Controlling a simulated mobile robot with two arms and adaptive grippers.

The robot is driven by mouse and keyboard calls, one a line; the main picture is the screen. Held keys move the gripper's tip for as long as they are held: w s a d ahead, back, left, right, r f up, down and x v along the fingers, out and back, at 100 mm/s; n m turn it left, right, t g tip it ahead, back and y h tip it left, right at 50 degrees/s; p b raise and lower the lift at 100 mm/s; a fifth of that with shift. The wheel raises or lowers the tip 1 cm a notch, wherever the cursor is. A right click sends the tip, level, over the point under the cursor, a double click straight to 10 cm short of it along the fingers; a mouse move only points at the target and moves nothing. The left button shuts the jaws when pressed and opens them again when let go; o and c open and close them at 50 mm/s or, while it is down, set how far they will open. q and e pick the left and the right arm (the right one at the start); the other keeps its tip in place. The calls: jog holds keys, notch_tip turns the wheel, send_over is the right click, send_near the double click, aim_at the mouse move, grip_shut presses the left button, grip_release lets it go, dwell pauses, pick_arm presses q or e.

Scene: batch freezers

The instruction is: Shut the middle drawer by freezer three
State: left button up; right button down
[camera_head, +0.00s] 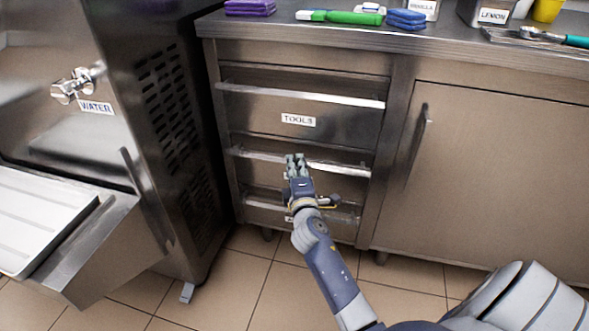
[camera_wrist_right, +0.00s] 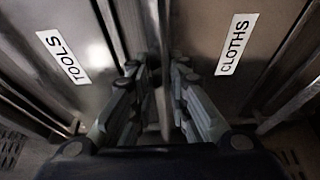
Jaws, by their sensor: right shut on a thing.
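The drawer unit (camera_head: 350,117) stands below the counter, with a top drawer labelled TOOLS (camera_head: 298,119). The middle drawer's bar handle (camera_head: 340,168) runs across the unit below that label. My right gripper (camera_head: 295,160) is at this handle, shut on it a little left of its middle. In the right wrist view, the right gripper's fingers (camera_wrist_right: 160,95) close around the bar between the TOOLS label (camera_wrist_right: 63,57) and a CLOTHS label (camera_wrist_right: 231,47). My gripper hides part of the middle drawer's front. I cannot tell how far the drawer stands out. My left gripper is not in view.
A lower handle (camera_head: 340,215) is partly behind my right arm. A closed cabinet door (camera_head: 500,180) is at right. A freezer (camera_head: 165,120) with a WATER tap stands close at left. Sponges and tools lie on the counter (camera_head: 320,32). Tiled floor (camera_head: 255,285) is clear in front.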

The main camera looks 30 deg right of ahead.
jog(key=shift+d+r, duration=0.1)
jog(key=shift+d, duration=0.05)
jog(key=c, duration=1.7)
grip_release()
jog(key=shift+o, duration=0.9)
jog(key=shift+w, duration=0.1)
jog(key=v, duration=1.2)
